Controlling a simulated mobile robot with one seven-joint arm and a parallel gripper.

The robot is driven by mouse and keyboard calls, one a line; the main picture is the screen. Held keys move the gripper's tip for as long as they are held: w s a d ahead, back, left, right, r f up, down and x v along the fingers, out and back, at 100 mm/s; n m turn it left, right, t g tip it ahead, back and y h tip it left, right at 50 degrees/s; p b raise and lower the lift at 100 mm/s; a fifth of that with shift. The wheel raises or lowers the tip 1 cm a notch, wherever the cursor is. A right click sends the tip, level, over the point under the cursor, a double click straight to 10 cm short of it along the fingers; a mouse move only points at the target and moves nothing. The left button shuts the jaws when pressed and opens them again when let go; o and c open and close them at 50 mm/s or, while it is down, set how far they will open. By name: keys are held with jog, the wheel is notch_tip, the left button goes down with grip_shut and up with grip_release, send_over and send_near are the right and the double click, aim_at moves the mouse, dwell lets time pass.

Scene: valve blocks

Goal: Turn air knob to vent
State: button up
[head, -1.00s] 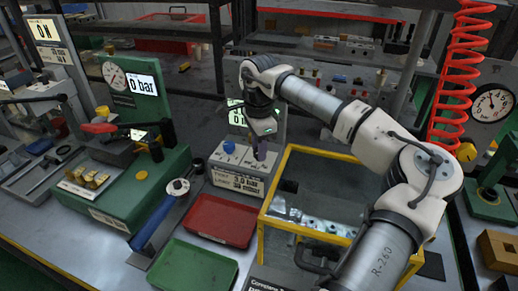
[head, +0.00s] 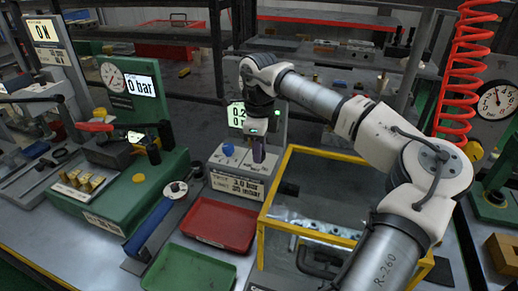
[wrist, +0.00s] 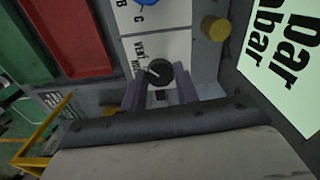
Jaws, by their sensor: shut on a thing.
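The air knob (wrist: 160,72) is a round black knob with a pale pointer mark, in the middle of the wrist view. It sits on a white label plate (wrist: 178,48) with printed words, one of which looks like "VENT". My gripper (wrist: 160,90) has its two purple-grey fingers on either side of the knob, shut on it. In the head view my gripper (head: 258,153) points down onto the top of the grey control box (head: 238,182). It hides the air knob there. A blue knob (head: 228,150) stands to its left.
A lit display (head: 236,115) stands behind the box, partly covered by my wrist. A yellow-framed guard (head: 288,160) is close on the right. A red tray (head: 220,224) and a green tray (head: 190,268) lie in front. A yellow button (wrist: 215,28) is near the knob.

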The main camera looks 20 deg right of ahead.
dwell(0.3)
jog(key=o, duration=1)
notch_tip(320, 180, up, 14)
jog(key=shift+f+b, duration=0.1)
jog(key=shift+b, duration=0.3)
